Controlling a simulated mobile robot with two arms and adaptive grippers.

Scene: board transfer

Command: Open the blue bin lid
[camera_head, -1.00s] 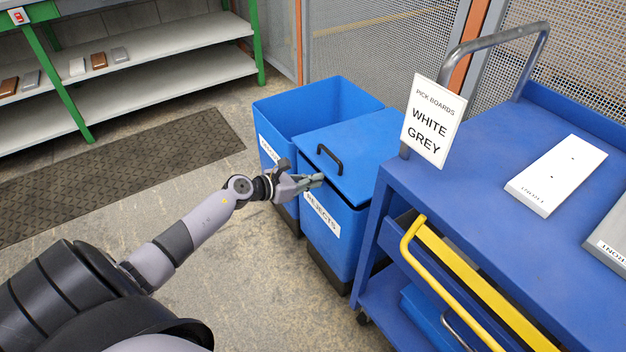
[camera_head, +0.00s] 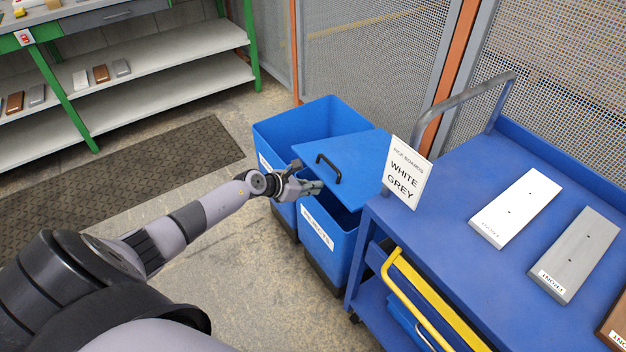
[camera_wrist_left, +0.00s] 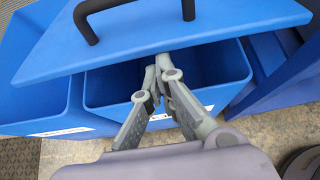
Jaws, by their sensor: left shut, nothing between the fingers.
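The blue bin lid (camera_head: 345,168) with a black handle (camera_head: 328,167) lies over the rejects bin (camera_head: 318,240). It is raised at the near side and shifted back, so a dark gap into the bin shows below its near edge. In the left wrist view the lid (camera_wrist_left: 150,42) crosses the top and the open bin mouth (camera_wrist_left: 215,70) shows under it. My left gripper (camera_head: 318,187) is shut and empty at the lid's near edge; its fingertips (camera_wrist_left: 163,68) appear at or just under that edge. Contact is hard to tell. My right gripper is out of view.
An open blue bin (camera_head: 300,122) stands behind the rejects bin. A blue cart (camera_head: 440,235) with a sign (camera_head: 407,172), a white board (camera_head: 517,208) and a grey board (camera_head: 573,255) is close on the right. Green-framed shelves (camera_head: 190,62) stand at the back left.

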